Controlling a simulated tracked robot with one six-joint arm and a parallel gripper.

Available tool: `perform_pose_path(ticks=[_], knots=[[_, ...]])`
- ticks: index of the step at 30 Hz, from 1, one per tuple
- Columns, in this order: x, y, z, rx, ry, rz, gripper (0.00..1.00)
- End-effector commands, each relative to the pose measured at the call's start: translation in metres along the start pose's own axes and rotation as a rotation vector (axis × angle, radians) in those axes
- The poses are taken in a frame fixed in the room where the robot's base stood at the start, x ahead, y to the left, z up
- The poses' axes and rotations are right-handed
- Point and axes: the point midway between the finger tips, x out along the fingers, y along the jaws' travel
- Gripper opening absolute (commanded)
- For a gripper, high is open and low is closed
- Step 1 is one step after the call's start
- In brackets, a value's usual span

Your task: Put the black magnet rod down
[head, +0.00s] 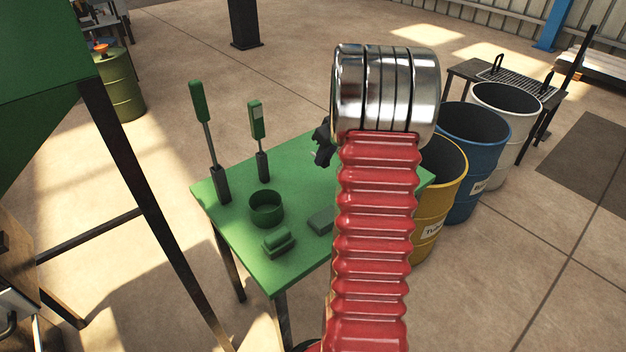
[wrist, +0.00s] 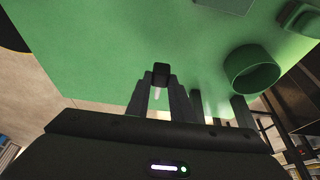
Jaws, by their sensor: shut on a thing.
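In the wrist view, the black magnet rod (wrist: 161,74) shows as a short black end between the two dark fingers of my gripper (wrist: 160,88). My gripper is shut on it. A small pale strip shows just below the black end. The green table (wrist: 100,60) fills the background behind the rod; I cannot tell whether the rod touches it. In the head view, my red arm and chrome wrist hide the rod and most of my gripper. A small dark part of my gripper (head: 322,143) shows left of the wrist, over the green table (head: 230,237).
Two green-handled tools (head: 198,102) (head: 256,120) stand upright in dark holders on the table. A green ring (head: 266,208), a green block (head: 278,242) and a flat block (head: 321,221) are nearer. Yellow (head: 441,195), blue (head: 471,150) and white (head: 507,120) drums stand right.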

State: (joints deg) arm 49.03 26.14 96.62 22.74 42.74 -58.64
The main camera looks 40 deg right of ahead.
Motion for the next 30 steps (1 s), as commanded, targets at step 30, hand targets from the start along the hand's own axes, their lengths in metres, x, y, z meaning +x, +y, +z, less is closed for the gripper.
perform_pose_path(ticks=[30], knots=[[0.055, 0.008, 0.031, 0.017, 0.000, 0.007, 0.00]])
